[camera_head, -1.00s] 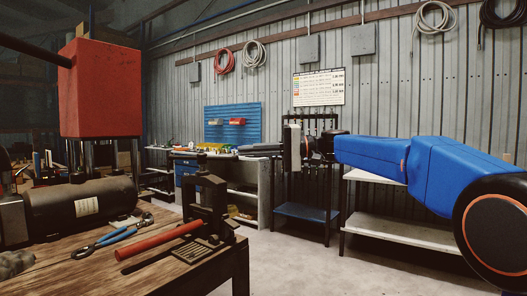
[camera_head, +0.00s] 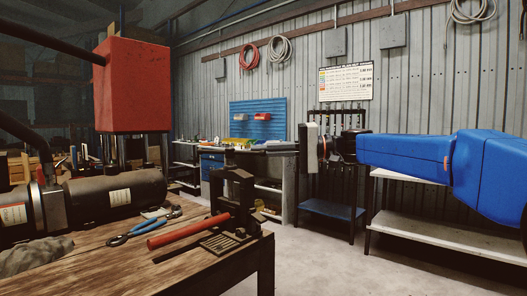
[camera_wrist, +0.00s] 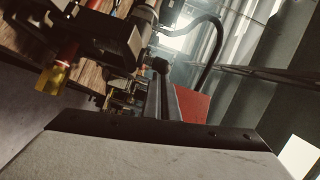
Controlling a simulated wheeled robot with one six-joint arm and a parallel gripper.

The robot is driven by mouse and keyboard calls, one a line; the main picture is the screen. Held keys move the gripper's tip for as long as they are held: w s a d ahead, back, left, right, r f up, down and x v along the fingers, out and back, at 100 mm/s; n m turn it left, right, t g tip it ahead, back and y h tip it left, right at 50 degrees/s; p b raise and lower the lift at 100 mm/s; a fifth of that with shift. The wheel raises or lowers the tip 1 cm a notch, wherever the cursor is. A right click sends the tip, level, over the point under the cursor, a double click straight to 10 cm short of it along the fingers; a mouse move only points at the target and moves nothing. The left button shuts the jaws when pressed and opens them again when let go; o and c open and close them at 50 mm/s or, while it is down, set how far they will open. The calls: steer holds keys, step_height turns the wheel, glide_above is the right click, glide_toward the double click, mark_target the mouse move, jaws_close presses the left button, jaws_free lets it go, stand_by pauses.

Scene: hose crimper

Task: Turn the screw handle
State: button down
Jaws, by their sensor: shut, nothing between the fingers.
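A red bar handle (camera_head: 187,233) lies low over the wooden bench, its right end close to a small black press (camera_head: 232,200) at the bench's right corner. I cannot tell whether this bar is the screw handle or whether it joins the press. My gripper (camera_head: 270,147) is shut and empty, pointing left at the end of the blue arm. It appears above and to the right of the press in the picture, apart from the handle. In the wrist view a pale slab fills the bottom, and a red and yellow rod end (camera_wrist: 60,72) shows at upper left.
A red block (camera_head: 132,85) on posts and a dark cylinder (camera_head: 115,196) stand at the left. Blue-handled pliers (camera_head: 140,229) lie on the wooden bench (camera_head: 125,270). Shelves (camera_head: 450,242) line the back wall. The floor (camera_head: 325,265) right of the bench is clear.

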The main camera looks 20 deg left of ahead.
steer(key=shift+s+d+m+t, duration=0.2)
steer(key=shift+s+m+t, duration=0.4)
steer(key=shift+s+t, duration=0.35)
steer(key=shift+s, duration=0.1)
steer(key=shift+r, duration=0.1)
